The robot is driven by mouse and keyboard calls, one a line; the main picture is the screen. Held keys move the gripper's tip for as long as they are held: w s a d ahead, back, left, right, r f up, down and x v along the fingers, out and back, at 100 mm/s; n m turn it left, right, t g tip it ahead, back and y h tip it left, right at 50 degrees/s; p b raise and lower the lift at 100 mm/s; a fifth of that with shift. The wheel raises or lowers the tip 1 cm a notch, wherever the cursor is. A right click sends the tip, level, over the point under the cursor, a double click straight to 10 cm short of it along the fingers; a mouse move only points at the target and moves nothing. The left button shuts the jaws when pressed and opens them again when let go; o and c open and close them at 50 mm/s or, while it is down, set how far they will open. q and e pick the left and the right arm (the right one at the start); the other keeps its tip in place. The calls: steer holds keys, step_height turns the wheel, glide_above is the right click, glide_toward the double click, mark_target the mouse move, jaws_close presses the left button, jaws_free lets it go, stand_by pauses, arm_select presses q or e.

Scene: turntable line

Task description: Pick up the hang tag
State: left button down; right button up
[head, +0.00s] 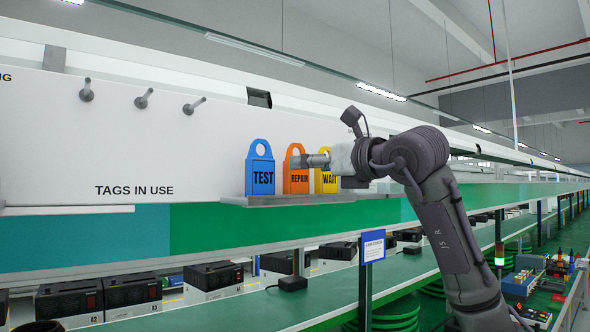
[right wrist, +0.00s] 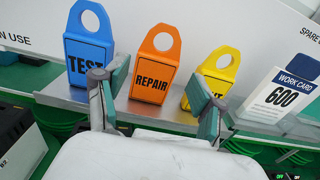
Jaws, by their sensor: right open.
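Three hang tags stand upright in a row on a narrow grey shelf (head: 290,200). They are a blue TEST tag (head: 260,178), an orange REPAIR tag (head: 294,184) and a yellow WAIT tag (head: 326,186). Each has a ring-shaped top, clear in the right wrist view for the blue (right wrist: 88,52), orange (right wrist: 153,80) and yellow (right wrist: 207,82) ones. My right gripper (right wrist: 157,76) is open, with its fingers apart on either side of the orange tag's view. In the head view it (head: 303,161) partly covers the orange and yellow tags. Contact cannot be told. My left gripper is not in view.
A white board (head: 130,140) marked TAGS IN USE has three empty pegs (head: 143,98) left of the tags. A work card 600 (right wrist: 284,100) stands right of the yellow tag. Black boxes (head: 130,295) line the green conveyor below.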

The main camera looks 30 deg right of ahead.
steer(key=w+p, duration=0.2)
steer(key=w, duration=0.1)
steer(key=w+p, duration=0.1)
steer(key=w, duration=0.1)
steer(key=shift+w+a+r+p, duration=0.1)
steer(key=shift+a+r+p, duration=0.05)
steer(key=shift+a+p, duration=0.25)
steer(key=shift+w, duration=0.2)
steer(key=shift+s+d, duration=0.1)
steer(key=shift+s, duration=0.1)
steer(key=c, duration=0.5)
steer(key=shift+w, duration=0.1)
steer(key=c, duration=0.4)
steer(key=shift+c, duration=0.2)
